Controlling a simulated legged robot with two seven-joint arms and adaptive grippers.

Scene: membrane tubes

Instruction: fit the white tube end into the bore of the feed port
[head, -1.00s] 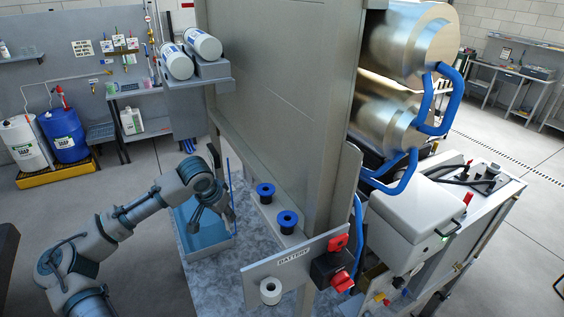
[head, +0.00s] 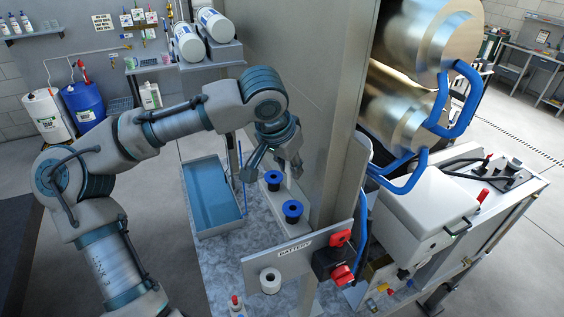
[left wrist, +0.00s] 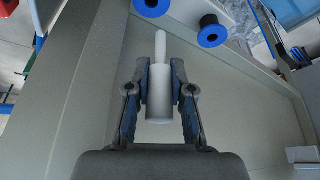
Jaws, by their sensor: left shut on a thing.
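My left gripper (head: 274,164) is just behind the two blue-flanged fittings, in front of the tall grey panel. In the left wrist view my left gripper (left wrist: 159,72) is shut on a white tube (left wrist: 159,100), its narrower end pointing away from the palm. The tube is hard to make out in the head view. The blue-flanged fittings, nearer (head: 293,210) and farther (head: 273,179), have dark bores; in the left wrist view they (left wrist: 212,32) (left wrist: 152,6) lie ahead of the tube end, apart from it. Which one is the feed port I cannot tell. My right gripper is not in view.
A blue tray (head: 214,200) lies left on the speckled bench. The battery plate (head: 298,250), with red switches (head: 341,272), stands in front, and a white ring-shaped piece (head: 270,281) is by it. The tall grey panel (head: 310,90) limits room behind.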

